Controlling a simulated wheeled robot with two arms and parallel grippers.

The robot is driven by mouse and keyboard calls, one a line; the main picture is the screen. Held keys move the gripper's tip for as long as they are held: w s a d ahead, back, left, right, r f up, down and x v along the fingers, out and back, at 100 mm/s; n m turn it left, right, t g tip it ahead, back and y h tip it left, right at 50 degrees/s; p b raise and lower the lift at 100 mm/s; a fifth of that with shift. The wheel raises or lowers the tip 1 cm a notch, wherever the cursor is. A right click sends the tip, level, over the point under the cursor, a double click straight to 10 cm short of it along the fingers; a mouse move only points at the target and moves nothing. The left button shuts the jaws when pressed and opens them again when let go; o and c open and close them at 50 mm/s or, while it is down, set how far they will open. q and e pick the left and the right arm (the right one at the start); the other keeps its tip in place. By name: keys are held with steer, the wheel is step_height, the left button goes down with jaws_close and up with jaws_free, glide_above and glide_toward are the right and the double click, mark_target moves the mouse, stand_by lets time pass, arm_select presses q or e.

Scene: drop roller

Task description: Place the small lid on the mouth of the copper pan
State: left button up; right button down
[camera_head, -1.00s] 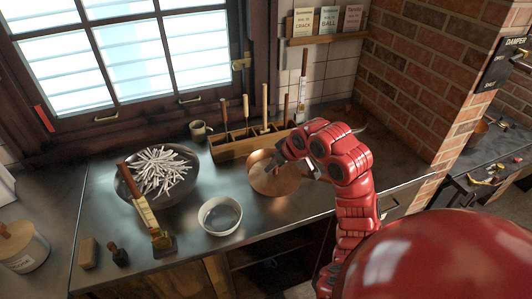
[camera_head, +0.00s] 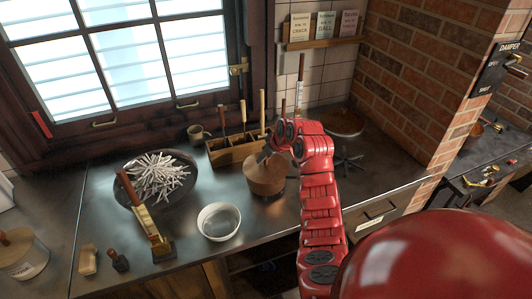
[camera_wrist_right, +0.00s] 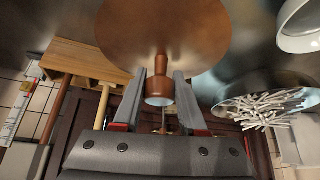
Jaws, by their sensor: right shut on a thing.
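The copper lid (camera_head: 264,178) is a round, shallow cone below my right gripper (camera_head: 267,153), right of the white bowl. My right gripper is shut on its knob. In the right wrist view the knob (camera_wrist_right: 159,90) sits between the fingers, with the lid's wide copper disc (camera_wrist_right: 165,25) beyond it. I cannot tell whether the lid touches the counter. A round vessel with a copper-brown rim, which looks like the copper pan (camera_head: 345,122), stands at the back right by the brick wall. My arm lies between lid and pan in the head view. My left gripper is not in view.
A black spoked stand (camera_head: 347,160) is in front of the pan. A wooden tool rack (camera_head: 235,151) stands behind the lid. A white bowl (camera_head: 219,222) and a dark bowl of white sticks (camera_head: 133,193) are to the left. Brick wall (camera_head: 405,100) bounds the right.

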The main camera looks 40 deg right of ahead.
mark_target(272, 168)
steer(key=shift+f, duration=0.1)
steer(key=shift+f+b, duration=0.15)
steer(key=shift+b, duration=0.2)
steer(key=shift+c, duration=2.3)
jaws_free()
steer(key=shift+r, duration=0.2)
steer(key=b+v, duration=0.1)
steer(key=v, duration=0.4)
steer(key=shift+d+b, duration=0.2)
steer(key=shift+b, duration=0.15)
steer(key=p+v, duration=0.1)
steer(key=v, duration=0.6)
steer(key=shift+a+p, duration=0.2)
steer(key=shift+p, duration=0.1)
